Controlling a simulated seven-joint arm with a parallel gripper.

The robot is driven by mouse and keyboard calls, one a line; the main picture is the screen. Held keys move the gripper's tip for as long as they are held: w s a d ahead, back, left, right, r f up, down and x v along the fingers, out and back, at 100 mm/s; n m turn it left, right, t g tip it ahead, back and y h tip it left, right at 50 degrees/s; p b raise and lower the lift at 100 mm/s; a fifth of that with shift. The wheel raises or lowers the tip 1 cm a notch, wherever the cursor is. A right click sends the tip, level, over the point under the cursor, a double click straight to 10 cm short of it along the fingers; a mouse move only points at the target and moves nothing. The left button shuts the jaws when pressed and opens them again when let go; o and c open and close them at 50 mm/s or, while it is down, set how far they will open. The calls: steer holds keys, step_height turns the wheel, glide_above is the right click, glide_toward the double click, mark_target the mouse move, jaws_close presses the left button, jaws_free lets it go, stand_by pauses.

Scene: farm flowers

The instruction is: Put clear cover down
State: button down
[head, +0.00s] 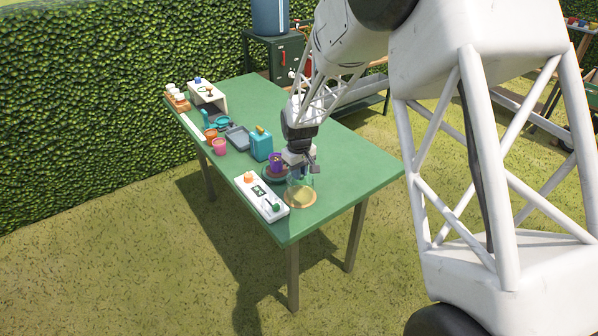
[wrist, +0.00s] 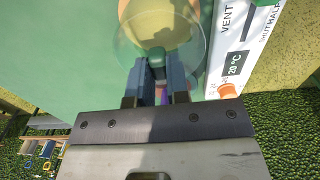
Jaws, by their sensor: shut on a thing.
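The clear cover (wrist: 122,38) is a see-through dome, and my gripper (wrist: 155,65) is shut on its top. In the head view my gripper (head: 300,170) points down over the near end of the green table. The cover (head: 299,184) shows faintly below it, over a round tan base (head: 300,198). The base (wrist: 168,22) also shows through and past the dome in the wrist view. I cannot tell whether the cover's rim touches the base or hangs just above it.
A white control panel (head: 262,197) with an orange knob lies left of the base. A purple pot (head: 275,160) on a dark saucer stands close behind it. A teal can (head: 261,143), a grey tray (head: 238,138) and small pots are farther back. The table's (head: 345,165) right side is clear.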

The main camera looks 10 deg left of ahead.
steer(key=shift+f, duration=0.1)
steer(key=c, duration=1.1)
jaws_free()
step_height(320, 180, up, 12)
stand_by(0.5)
